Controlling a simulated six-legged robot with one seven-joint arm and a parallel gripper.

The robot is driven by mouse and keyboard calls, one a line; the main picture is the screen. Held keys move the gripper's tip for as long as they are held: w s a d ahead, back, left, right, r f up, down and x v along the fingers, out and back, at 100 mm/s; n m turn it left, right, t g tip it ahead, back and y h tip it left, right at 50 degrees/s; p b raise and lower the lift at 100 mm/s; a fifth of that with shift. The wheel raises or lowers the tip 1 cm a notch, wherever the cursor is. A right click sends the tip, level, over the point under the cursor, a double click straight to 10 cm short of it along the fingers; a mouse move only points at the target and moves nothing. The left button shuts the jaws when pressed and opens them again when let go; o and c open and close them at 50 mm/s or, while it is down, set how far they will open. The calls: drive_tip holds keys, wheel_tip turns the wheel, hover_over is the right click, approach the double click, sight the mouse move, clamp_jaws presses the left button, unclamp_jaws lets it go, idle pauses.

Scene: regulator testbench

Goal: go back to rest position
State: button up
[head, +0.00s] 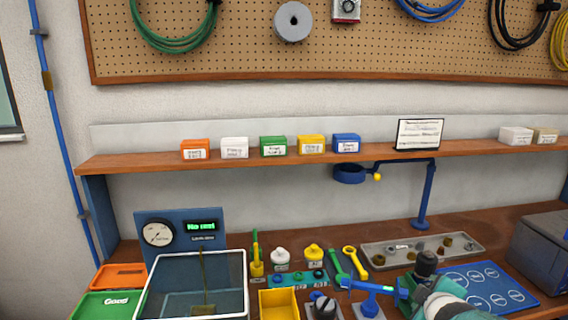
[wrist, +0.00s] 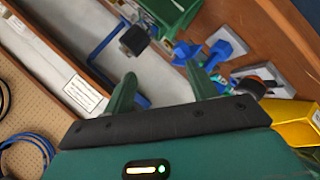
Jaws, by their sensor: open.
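My gripper (head: 408,288) is at the lower right of the head view, over the bench beside a blue fixture (head: 370,287). The arm partly hides the bench behind it. In the wrist view my gripper (wrist: 161,72) shows two green fingers spread apart with nothing between them. Beyond the fingers, blue parts (wrist: 222,55) and a dark square block on a blue arm (wrist: 134,40) show at an angle.
A blue mat with white circles (head: 485,285) and a grey tray of small parts (head: 420,250) lie close to my arm. A test box with a gauge (head: 180,235) and a clear-lidded case (head: 195,285) stand left. A shelf (head: 290,160) with small boxes runs above.

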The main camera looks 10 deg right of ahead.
drive_tip(key=s+a+r+m+g+y, duration=0.2)
drive_tip(key=s+a+m, duration=0.2)
drive_tip(key=s+a, duration=0.3)
drive_tip(key=s+a+r+m+g+y, duration=0.1)
drive_tip(key=s+a, duration=0.6)
drive_tip(key=a, duration=0.7)
drive_tip(key=m+g+y, duration=0.1)
drive_tip(key=m+g, duration=0.1)
drive_tip(key=m, duration=0.1)
drive_tip(key=shift+r+y, duration=0.3)
drive_tip(key=shift+r, duration=0.05)
drive_tip(key=shift+a, duration=0.1)
